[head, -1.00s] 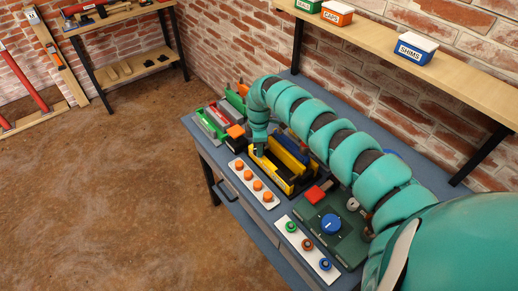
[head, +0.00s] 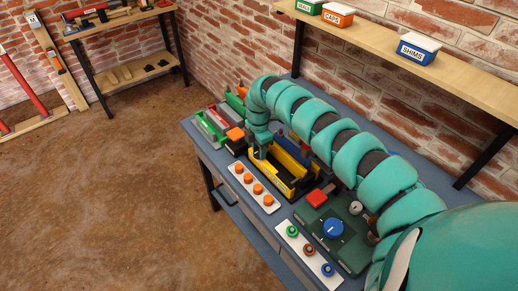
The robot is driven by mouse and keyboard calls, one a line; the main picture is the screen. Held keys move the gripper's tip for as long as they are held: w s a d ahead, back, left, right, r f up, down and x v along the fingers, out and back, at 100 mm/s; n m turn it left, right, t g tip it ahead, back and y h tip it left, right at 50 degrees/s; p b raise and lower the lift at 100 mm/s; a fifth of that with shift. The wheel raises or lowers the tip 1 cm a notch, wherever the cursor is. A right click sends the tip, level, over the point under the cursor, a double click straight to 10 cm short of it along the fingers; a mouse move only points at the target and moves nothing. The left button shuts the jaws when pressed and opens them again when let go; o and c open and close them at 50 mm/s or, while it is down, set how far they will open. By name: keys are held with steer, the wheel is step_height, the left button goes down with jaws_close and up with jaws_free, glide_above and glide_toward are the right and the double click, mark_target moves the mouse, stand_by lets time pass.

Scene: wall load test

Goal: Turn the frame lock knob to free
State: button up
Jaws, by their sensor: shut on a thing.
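A yellow frame (head: 296,178) with a dark inside stands on the blue-grey bench (head: 228,190). My gripper (head: 261,156) points down at the frame's left end, at the end of my teal arm. It is shut on a small part there, seemingly the frame lock knob. The fingers and wrist hide that part, so its angle cannot be read. My gripper is away from these.
A white strip with several orange buttons (head: 257,189) and another with green, brown and blue buttons (head: 309,249) line the front edge. An orange-topped block (head: 236,134) stands left of my gripper. A wooden shelf (head: 460,75) holds bins behind my arm. The floor (head: 110,200) is clear.

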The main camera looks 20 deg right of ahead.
mark_target(258, 150)
steer(key=o, duration=1)
steer(key=shift+r, duration=0.1)
steer(key=shift+w+r+b, duration=0.2)
steer(key=shift+r+b, duration=1.8)
steer(key=shift+r, duration=6.6)
